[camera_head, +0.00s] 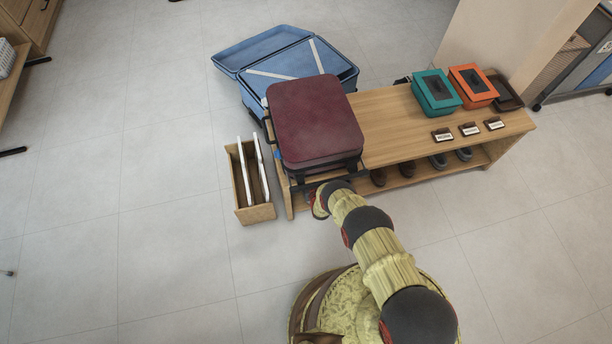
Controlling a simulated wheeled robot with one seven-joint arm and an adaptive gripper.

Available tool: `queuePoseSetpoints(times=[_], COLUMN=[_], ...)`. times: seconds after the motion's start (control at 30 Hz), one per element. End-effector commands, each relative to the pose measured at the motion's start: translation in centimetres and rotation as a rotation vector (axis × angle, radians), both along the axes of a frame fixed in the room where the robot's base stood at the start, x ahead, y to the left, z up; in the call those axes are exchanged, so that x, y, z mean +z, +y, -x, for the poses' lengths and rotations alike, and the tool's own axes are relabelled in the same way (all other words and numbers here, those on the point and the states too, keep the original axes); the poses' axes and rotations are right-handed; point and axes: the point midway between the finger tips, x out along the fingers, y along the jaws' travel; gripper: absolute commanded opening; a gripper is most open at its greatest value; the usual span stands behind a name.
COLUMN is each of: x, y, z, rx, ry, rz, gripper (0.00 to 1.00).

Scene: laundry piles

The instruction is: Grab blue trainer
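I cannot make out a blue trainer for certain. Shoes stand on the lower shelf of the wooden bench (395,125): a brown pair (378,177) and a grey-blue pair (464,154) to its right. My arm reaches to the bench's left front end, below the maroon suitcase (315,120). The end of my arm, with my gripper (314,196), is at the lower shelf opening there. My own wrist and the bench cover most of it, so its fingers and anything between them cannot be made out.
An open blue suitcase (259,50) lies behind the bench. A wooden divider box (256,213) stands left of it. Teal (437,92) and orange (473,87) boxes, a dark tray (506,93) and small labels (469,129) are on top. The floor is clear in front.

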Motion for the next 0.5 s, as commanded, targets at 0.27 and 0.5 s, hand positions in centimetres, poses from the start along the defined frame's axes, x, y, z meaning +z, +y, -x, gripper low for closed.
queuePoseSetpoints(times=[0.27,0.5], x=[-0.01,-0.02], y=[0.00,-0.02], z=[0.02,0.03], rx=[0.000,0.000], ry=[0.000,0.000], rz=[0.000,0.000], gripper=[0.56,0.43])
